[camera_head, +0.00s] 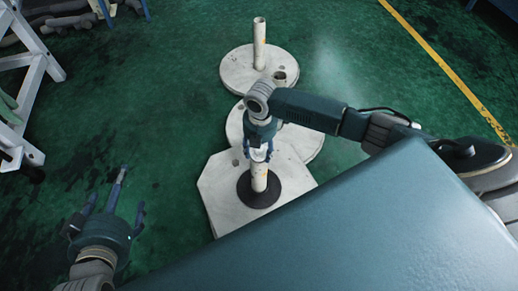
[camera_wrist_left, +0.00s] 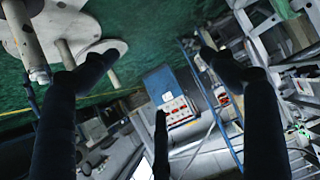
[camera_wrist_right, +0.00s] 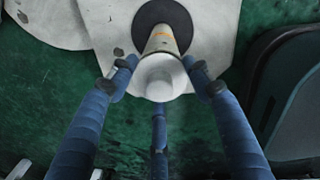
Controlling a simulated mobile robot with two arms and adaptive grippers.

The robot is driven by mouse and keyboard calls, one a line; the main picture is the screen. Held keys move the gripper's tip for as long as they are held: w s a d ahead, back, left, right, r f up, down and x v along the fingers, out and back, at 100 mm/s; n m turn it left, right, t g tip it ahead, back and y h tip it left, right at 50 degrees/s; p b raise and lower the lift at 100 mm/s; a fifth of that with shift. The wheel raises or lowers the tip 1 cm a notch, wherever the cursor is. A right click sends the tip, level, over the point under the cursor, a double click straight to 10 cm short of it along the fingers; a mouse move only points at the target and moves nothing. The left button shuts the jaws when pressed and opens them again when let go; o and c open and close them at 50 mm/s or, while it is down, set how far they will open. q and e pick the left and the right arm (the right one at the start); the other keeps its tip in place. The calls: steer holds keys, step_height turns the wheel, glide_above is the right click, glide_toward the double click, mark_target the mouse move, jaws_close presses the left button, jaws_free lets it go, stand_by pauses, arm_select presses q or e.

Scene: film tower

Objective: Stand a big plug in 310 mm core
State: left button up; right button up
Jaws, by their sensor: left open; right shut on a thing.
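An upright pale core (camera_head: 260,178) with an orange mark stands on the nearest white slab (camera_head: 228,205), with a dark ring (camera_head: 259,197) around its foot. My right gripper (camera_head: 259,152) is over its top. In the right wrist view my right gripper (camera_wrist_right: 168,80) is shut on a round white plug (camera_wrist_right: 158,78), which lines up with the core (camera_wrist_right: 161,40) and covers its upper end. I cannot tell how far the plug sits in the core. My left gripper (camera_head: 108,208) is open and empty, low at the left of the head view.
Behind are a round white base (camera_head: 240,70) with an upright tube (camera_head: 259,43) and another round base (camera_head: 305,142), partly hidden by my right arm. A grey frame (camera_head: 30,90) stands at the left. Green floor between the frame and bases is clear.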

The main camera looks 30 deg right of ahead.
arm_select(q)
steer(key=shift+w+r, duration=0.15)
steer(key=shift+r, duration=0.1)
arm_select(e)
steer(key=shift+f, duration=0.2)
arm_select(q)
steer(key=shift+w+d+r, duration=0.1)
arm_select(e)
steer(key=shift+f, duration=0.1)
steer(key=o, duration=1.2)
arm_select(q)
steer(key=shift+r+t, duration=0.1)
steer(key=shift+t, duration=0.2)
steer(key=shift+w, duration=0.1)
arm_select(e)
step_height(320, 180, up, 12)
steer(key=shift+s, duration=0.15)
